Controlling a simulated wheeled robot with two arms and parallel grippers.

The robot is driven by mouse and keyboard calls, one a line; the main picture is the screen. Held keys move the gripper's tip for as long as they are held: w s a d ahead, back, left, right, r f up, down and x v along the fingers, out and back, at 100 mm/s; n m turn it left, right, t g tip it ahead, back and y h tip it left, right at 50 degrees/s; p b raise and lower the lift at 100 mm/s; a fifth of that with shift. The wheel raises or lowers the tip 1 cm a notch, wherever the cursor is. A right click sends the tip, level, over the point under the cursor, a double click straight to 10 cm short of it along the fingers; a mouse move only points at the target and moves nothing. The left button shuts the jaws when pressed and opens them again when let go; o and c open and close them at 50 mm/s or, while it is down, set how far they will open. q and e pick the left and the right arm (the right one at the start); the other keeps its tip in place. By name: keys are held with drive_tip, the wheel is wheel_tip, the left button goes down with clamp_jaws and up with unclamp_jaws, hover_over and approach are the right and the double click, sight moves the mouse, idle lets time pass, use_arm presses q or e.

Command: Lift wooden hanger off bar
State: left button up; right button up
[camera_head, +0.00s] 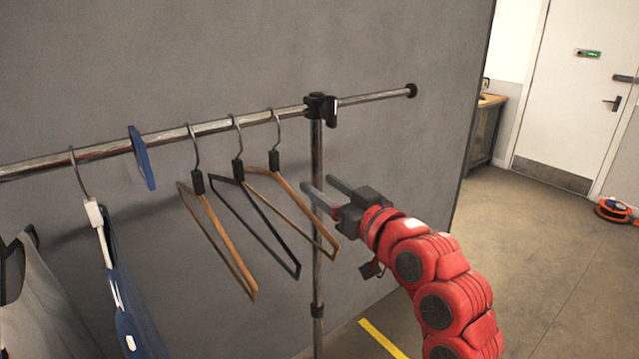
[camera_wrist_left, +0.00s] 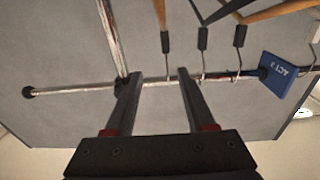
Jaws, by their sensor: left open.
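Three empty hangers hang on the metal bar (camera_head: 227,124): a wooden one at right (camera_head: 293,198), a black one in the middle (camera_head: 258,222) and another wooden one at left (camera_head: 219,238). My left gripper (camera_head: 317,184) is open and empty, just right of the right wooden hanger, its fingers pointing left near the post. In the left wrist view, the fingers (camera_wrist_left: 158,74) are spread across the bar (camera_wrist_left: 155,83); the right wooden hanger (camera_wrist_left: 159,12) and its black neck show above the gap. How far the fingers are from it is unclear. My right gripper is out of view.
The upright post (camera_head: 317,260) stands close to my gripper. A blue divider tag (camera_head: 142,158) sits on the bar, left of the hangers; it reads ACT 3 in the wrist view. Garments (camera_head: 45,300) hang at far left.

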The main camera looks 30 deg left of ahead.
use_arm(q)
drive_tip(key=shift+s+a+n, duration=0.3)
drive_tip(key=shift+s, duration=0.15)
drive_tip(key=shift+w+a+f+g, duration=0.1)
drive_tip(key=shift+a+f+g, duration=0.05)
drive_tip(key=shift+a+g, duration=0.15)
drive_tip(key=p, duration=0.4)
approach(276, 161)
drive_tip(key=x, duration=0.4)
drive_tip(key=b+x, duration=0.1)
drive_tip(key=x, duration=0.4)
drive_tip(key=shift+f+b, duration=0.25)
drive_tip(key=shift+b, duration=0.1)
drive_tip(key=shift+w+a+r, duration=0.1)
drive_tip(key=shift+w+a, duration=0.25)
drive_tip(key=shift+a, duration=0.3)
clamp_jaws()
drive_tip(key=shift+r, duration=0.1)
